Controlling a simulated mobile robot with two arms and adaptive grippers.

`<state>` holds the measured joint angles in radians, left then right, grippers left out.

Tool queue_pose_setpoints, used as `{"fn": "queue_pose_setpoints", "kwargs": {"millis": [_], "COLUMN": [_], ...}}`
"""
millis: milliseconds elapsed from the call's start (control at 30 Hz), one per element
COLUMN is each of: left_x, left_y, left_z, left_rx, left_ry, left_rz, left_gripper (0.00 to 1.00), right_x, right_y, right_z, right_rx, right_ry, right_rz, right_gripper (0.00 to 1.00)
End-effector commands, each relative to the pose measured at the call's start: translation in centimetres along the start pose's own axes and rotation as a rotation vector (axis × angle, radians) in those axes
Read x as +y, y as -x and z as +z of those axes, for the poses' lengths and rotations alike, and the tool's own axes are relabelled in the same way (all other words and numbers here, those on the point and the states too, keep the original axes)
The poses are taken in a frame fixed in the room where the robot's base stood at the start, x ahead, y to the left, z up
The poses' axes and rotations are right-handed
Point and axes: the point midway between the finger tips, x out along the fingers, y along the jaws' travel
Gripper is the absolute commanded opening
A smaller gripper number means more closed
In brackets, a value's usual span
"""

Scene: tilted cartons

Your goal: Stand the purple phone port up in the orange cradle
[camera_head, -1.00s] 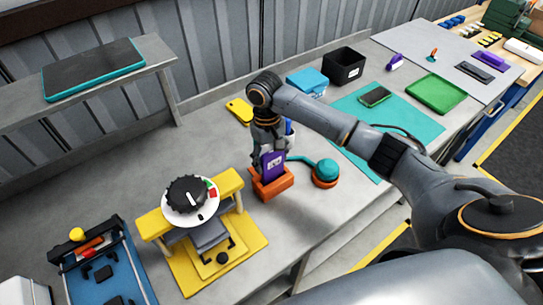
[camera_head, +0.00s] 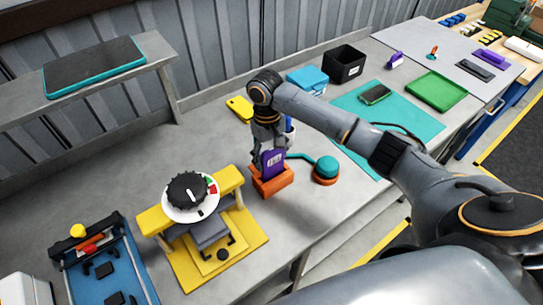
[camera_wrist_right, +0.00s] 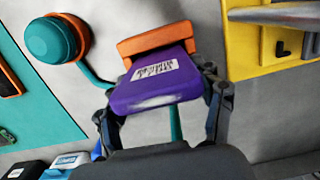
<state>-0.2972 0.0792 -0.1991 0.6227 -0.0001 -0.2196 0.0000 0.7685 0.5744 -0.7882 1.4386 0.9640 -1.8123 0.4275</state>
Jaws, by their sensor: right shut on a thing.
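The purple phone port (camera_head: 272,163) stands upright at the orange cradle (camera_head: 271,186) on the grey bench; its lower end is at the cradle's slot. How deep it sits I cannot tell. My right gripper (camera_head: 266,152) is shut on the purple phone port from above. In the right wrist view, the gripper's two fingers (camera_wrist_right: 165,105) flank the purple phone port (camera_wrist_right: 158,82), which carries a white label. The orange cradle (camera_wrist_right: 155,40) shows just beyond its far end. My left gripper is not in view.
A teal and orange round device (camera_head: 326,169) stands right of the cradle. A yellow fixture with a black dial (camera_head: 188,193) stands left. A yellow phone (camera_head: 240,109), a blue box (camera_head: 307,80) and a black bin (camera_head: 344,66) lie farther back. Bench in front of the cradle is clear.

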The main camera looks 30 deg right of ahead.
Motion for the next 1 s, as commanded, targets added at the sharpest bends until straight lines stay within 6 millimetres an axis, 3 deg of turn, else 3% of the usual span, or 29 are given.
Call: {"fn": "queue_pose_setpoints", "kwargs": {"millis": [33, 167, 200, 300, 733, 867, 1000], "left_x": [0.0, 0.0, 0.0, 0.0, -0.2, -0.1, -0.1], "left_y": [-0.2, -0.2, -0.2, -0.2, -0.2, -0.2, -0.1], "left_z": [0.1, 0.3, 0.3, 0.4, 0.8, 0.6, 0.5], "left_rx": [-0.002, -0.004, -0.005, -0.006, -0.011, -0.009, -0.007], "left_ry": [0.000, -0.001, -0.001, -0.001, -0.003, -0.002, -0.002], "left_rz": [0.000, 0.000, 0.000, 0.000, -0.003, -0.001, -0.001], "left_gripper": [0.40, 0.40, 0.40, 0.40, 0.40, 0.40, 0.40], "right_x": [-0.2, -0.2, -0.2, -0.2, -0.2, -0.2, -0.2], "right_y": [-1.5, -1.6, -1.6, -1.6, -1.2, 0.5, 3.9], "right_z": [0.8, 0.8, 0.8, 0.8, 0.8, 0.8, 0.6], "right_rx": [-0.035, -0.035, -0.035, -0.035, -0.034, -0.028, -0.014], "right_ry": [0.005, 0.005, 0.005, 0.005, 0.005, 0.005, 0.004], "right_rz": [0.003, 0.003, 0.003, 0.003, 0.003, 0.003, 0.002], "right_gripper": [0.35, 0.35, 0.74, 0.94, 0.94, 0.94, 0.94]}}
